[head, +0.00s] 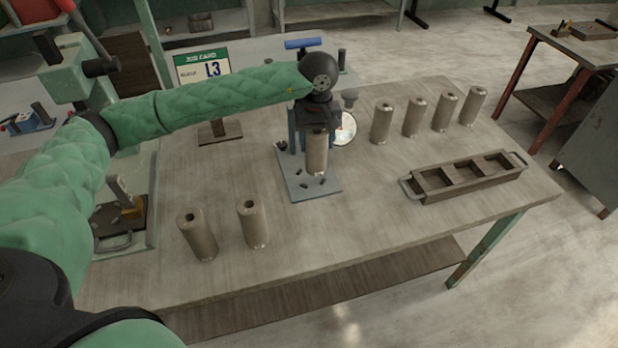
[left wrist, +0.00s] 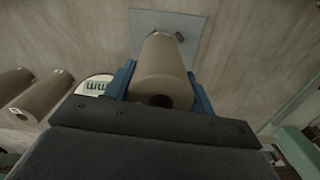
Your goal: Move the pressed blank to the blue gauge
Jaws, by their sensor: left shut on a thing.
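A brown cylindrical blank (head: 316,155) stands upright in my left gripper (head: 317,128), over the grey-blue plate (head: 320,188). It shows in the left wrist view (left wrist: 163,75) with blue parts close on both sides. My left gripper is shut on it from above. I cannot tell whether its foot touches the plate. Blue uprights (head: 292,138) and a round dial (head: 345,129) marked "mm" in the wrist view (left wrist: 95,87) stand beside it; they look like the blue gauge, partly hidden by my gripper. My right gripper is not in view.
Small dark trimmings (head: 304,185) lie on the plate. Two blanks (head: 198,235) stand front left, several (head: 413,118) back right. A three-compartment tray (head: 465,178) sits at the right. A job card reading L3 (head: 203,68) stands behind my arm. The table's front middle is clear.

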